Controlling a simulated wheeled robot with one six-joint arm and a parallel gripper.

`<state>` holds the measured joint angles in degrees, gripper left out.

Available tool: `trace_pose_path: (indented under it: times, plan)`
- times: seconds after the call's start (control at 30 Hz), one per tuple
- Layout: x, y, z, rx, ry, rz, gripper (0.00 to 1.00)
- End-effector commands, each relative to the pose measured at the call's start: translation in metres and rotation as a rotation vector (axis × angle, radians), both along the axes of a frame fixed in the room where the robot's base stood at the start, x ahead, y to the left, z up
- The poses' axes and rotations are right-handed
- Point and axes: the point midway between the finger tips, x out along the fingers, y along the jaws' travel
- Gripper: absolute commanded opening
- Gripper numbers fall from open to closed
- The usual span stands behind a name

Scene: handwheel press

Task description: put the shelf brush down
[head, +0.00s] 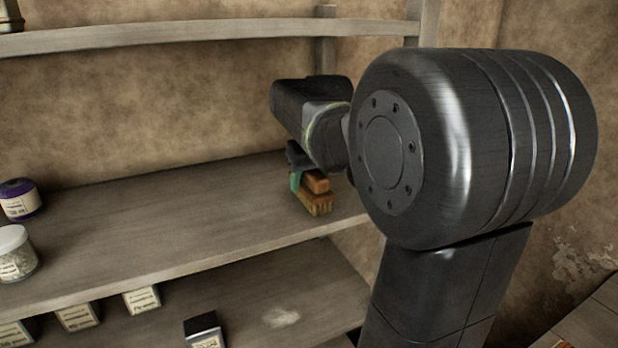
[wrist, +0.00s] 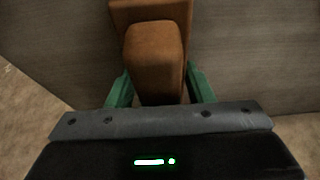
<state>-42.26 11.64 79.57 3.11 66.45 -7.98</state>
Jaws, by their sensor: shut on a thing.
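The shelf brush (head: 318,203) has an orange-brown wooden top and a tan bristle block. It is at the right end of the middle shelf (head: 180,228) in the head view. My gripper (head: 296,181) is at its handle, with a green finger against it. In the wrist view the brush's brown handle (wrist: 154,62) lies between the two green fingers of my gripper (wrist: 160,88). My gripper is shut on the brush. The bristles are at or just above the shelf board; I cannot tell if they touch. My arm hides part of the shelf's right end.
A purple-lidded jar (head: 20,200) and a white-lidded jar (head: 14,255) stand at the shelf's left end. Several small labelled boxes are on the lower shelf, including a dark-topped one (head: 204,330). An upper shelf (head: 200,38) runs above. The middle shelf left of the brush is clear.

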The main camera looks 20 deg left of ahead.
Motion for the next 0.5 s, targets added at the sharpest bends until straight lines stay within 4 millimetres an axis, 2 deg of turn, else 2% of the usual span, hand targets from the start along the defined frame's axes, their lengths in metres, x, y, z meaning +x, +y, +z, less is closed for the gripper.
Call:
trace_pose_path:
  times: [0.03,0.07,0.17,0.5]
  plan:
    - [0.0,0.0,-0.0028,0.0,0.0,0.0,0.29]
    - [-0.0001,-0.0001,-0.0024,0.0,0.0,0.0,0.51]
    - [0.0,0.0,-0.002,-0.001,0.001,0.0,0.69]
    - [0.0,-0.0001,0.0022,0.0,0.0,0.0,0.69]
